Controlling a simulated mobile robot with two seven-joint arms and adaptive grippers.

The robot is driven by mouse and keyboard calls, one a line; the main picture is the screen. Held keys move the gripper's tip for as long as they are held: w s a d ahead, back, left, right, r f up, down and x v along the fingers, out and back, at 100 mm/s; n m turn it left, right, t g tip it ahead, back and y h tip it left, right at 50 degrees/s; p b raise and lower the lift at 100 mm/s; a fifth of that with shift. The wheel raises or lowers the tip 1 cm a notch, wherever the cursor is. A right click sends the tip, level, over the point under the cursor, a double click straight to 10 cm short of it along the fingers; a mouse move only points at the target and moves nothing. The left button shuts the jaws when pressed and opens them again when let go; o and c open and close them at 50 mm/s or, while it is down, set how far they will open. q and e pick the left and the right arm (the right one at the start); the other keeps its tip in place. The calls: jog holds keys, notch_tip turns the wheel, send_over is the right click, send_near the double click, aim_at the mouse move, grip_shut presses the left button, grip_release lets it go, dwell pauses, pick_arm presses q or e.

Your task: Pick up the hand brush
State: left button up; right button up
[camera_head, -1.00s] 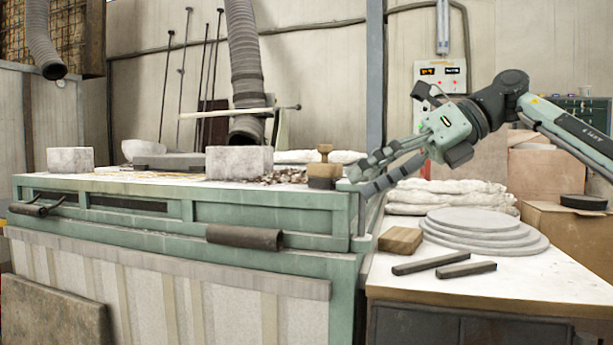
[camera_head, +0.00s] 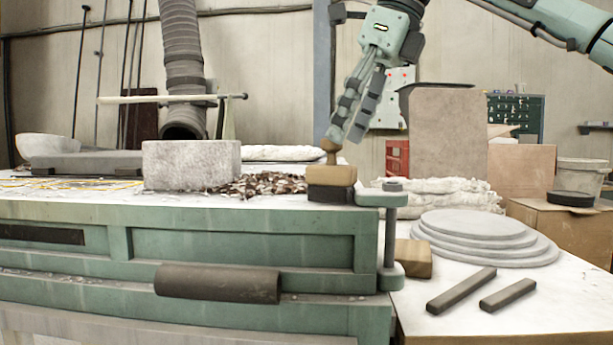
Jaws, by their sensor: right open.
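The hand brush (camera_head: 331,176) stands upright on the right end of the pale bench top (camera_head: 270,202). It has a wooden block, a wooden knob handle on top and dark bristles below. My right gripper (camera_head: 345,134) comes down from above, with its fingers pointing down toward the knob. The fingers are open and the fingertips are close to the top of the knob; whether they touch it I cannot tell. My left gripper is not in view.
A grey block (camera_head: 190,165) and a pile of chips (camera_head: 264,185) lie left of the brush. A green clamp (camera_head: 390,235) stands at the bench corner. The right table holds round discs (camera_head: 478,228), a wooden block (camera_head: 414,258) and two dark bars (camera_head: 461,290).

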aim_at(332, 165)
jog(key=shift+w+r, duration=0.15)
jog(key=shift+r, duration=0.05)
jog(key=shift+w+a+f, duration=0.1)
jog(key=x, duration=0.5)
jog(key=b+x, duration=0.1)
jog(key=x, duration=0.1)
jog(key=shift+w+f, duration=0.2)
jog(key=shift+w, duration=0.1)
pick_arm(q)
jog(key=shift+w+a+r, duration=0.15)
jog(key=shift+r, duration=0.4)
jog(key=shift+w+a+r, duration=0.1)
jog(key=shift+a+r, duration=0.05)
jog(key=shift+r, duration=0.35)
pick_arm(e)
jog(key=shift+c, duration=0.6)
jog(key=c, duration=1.2)
